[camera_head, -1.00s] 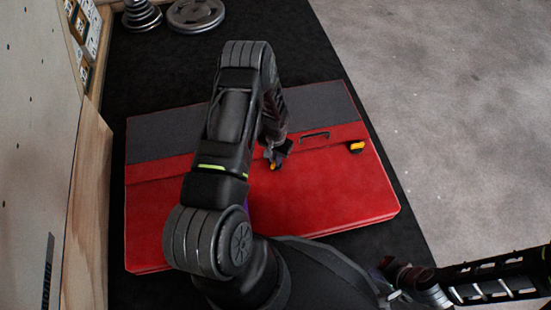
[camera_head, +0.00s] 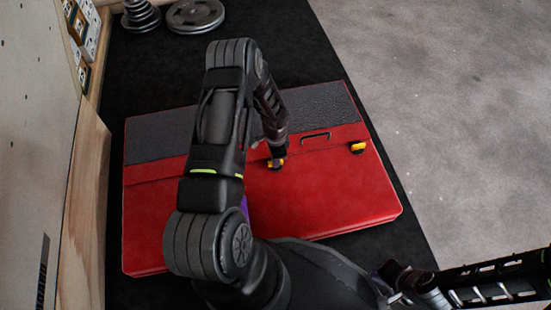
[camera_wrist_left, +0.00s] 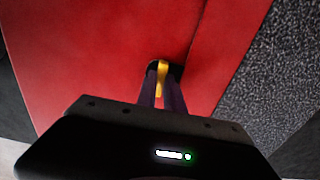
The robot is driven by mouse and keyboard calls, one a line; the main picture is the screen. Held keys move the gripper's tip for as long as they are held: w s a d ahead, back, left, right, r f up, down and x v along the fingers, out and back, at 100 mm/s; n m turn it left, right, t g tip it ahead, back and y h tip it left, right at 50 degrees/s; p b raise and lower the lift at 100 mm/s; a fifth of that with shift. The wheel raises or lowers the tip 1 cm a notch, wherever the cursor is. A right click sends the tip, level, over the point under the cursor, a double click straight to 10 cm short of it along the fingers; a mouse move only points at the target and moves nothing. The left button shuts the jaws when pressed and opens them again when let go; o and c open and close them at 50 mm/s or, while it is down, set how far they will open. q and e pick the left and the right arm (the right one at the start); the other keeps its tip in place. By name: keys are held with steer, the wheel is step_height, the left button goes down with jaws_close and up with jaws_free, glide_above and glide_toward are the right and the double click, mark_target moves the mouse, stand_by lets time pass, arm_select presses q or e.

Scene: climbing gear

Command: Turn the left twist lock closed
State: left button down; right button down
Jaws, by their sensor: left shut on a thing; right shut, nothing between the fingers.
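A red case (camera_head: 320,195) with a dark grey back strip lies flat on a black mat. The left twist lock (camera_head: 275,163), yellow on a black base, sits on the red top left of the black handle; it also shows in the left wrist view (camera_wrist_left: 162,68). A matching yellow right lock (camera_head: 357,147) sits right of the handle. My left gripper (camera_head: 276,158) is above the left lock; in the left wrist view its fingers (camera_wrist_left: 162,88) are shut on the lock's yellow tab. The arm hides part of the case. My right gripper (camera_head: 397,298) is shut and empty at the bottom right.
The black handle (camera_head: 315,136) stands between the two locks. Weight plates (camera_head: 195,14) lie on the mat (camera_head: 290,50) at the back. A wooden panel (camera_head: 82,205) stands along the left. Bare grey floor (camera_head: 450,110) is on the right.

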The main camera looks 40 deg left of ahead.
stand_by(0.3)
arm_select(q)
steer(key=c, duration=1.5)
jaws_free()
steer(key=shift+o, duration=0.2)
step_height(320, 180, up, 8)
steer(key=p, duration=0.3)
